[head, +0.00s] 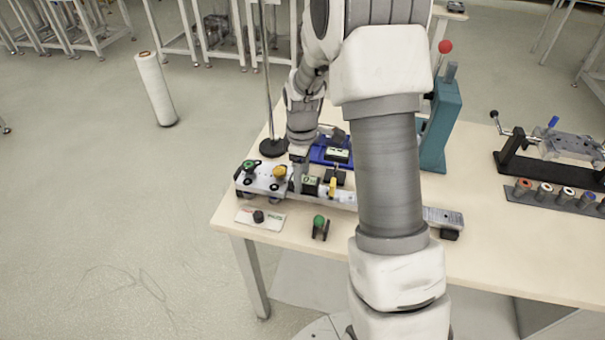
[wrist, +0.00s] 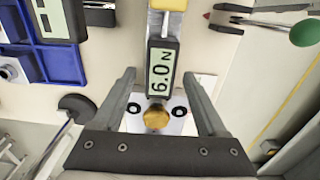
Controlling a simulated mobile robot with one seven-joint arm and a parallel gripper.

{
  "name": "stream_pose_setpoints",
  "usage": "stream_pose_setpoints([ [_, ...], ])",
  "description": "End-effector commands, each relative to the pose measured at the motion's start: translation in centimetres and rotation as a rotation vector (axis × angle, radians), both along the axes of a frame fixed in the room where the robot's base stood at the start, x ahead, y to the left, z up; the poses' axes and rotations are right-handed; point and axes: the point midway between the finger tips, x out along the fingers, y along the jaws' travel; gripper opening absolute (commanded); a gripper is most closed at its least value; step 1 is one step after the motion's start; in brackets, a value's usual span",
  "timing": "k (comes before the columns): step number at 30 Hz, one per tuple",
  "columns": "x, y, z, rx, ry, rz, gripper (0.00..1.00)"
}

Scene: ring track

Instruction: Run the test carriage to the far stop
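The carriage (head: 262,182), a pale plate with a green knob and a yellow knob, sits at the left end of the rail (head: 442,217). A gauge (head: 311,186) stands at its right side; in the wrist view the gauge (wrist: 163,72) appears to read 6.0 N. My gripper (head: 297,162) is low, at the carriage's right end. In the wrist view my gripper (wrist: 158,82) is open, its fingers apart on either side of the gauge and brass-yellow knob (wrist: 156,118). My arm hides the rail's middle; whether a finger touches anything is unclear.
A blue tray (head: 325,152) lies behind the rail. A teal press (head: 440,125) stands right of my arm. A thin pole on a black base (head: 272,148) stands behind.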

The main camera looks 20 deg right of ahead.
Motion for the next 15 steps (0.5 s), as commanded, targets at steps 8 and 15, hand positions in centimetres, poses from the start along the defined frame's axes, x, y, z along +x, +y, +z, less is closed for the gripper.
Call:
stream_pose_setpoints([
  [8, 0.0, -0.1, 0.9, -0.001, 0.000, 0.000, 0.75],
  [15, 0.0, -0.1, 5.8, -0.003, -0.004, -0.001, 0.75],
])
